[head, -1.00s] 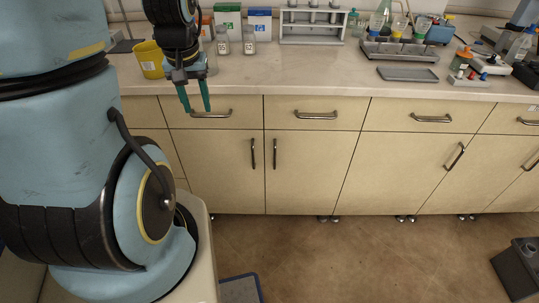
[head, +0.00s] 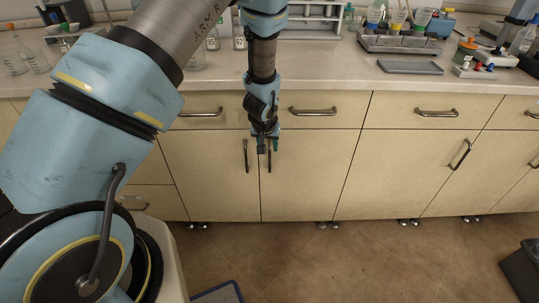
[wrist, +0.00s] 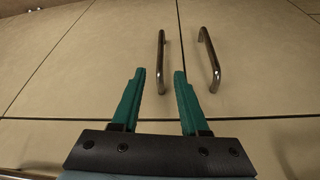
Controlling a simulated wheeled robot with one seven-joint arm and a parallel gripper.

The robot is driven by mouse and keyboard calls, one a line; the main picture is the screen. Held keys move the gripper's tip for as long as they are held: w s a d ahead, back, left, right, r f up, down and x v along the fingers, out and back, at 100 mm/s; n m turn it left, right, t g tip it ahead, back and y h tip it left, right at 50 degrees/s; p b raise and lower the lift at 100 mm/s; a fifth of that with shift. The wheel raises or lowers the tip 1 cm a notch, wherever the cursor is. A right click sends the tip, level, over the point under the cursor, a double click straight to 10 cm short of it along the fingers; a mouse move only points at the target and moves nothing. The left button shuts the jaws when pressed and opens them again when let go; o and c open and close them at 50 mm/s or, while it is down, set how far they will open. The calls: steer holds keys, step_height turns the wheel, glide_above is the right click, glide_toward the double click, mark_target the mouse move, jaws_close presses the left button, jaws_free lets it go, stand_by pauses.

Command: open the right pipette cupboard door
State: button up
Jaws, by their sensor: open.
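The right cupboard door (head: 310,175) is a cream panel, closed, with an upright metal bar handle (head: 269,160) near its left edge. The left door (head: 212,180) beside it is closed too, with its own upright handle (head: 246,156). My gripper (head: 268,143) hangs in front of the top of the right door's handle, covering part of it. The wrist view appears turned over: the right door's handle (wrist: 161,52) shows left of the left door's handle (wrist: 209,55). There my gripper (wrist: 159,76) is open, its green fingers either side of the right handle's line. I see no contact.
Drawers with horizontal handles (head: 313,112) sit directly above the doors. The worktop (head: 320,77) above carries a rack (head: 310,30), bottles and a grey tray (head: 410,67). The floor (head: 340,260) before the cupboards is mostly clear, with a dark bin (head: 521,270) at the far right.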

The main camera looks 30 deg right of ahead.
glide_above(270, 170)
steer(key=f, duration=0.7)
steer(key=shift+w+d+p, duration=0.1)
steer(key=shift+w+p, duration=0.2)
steer(key=shift+p, duration=0.1)
jaws_close()
stand_by(0.9)
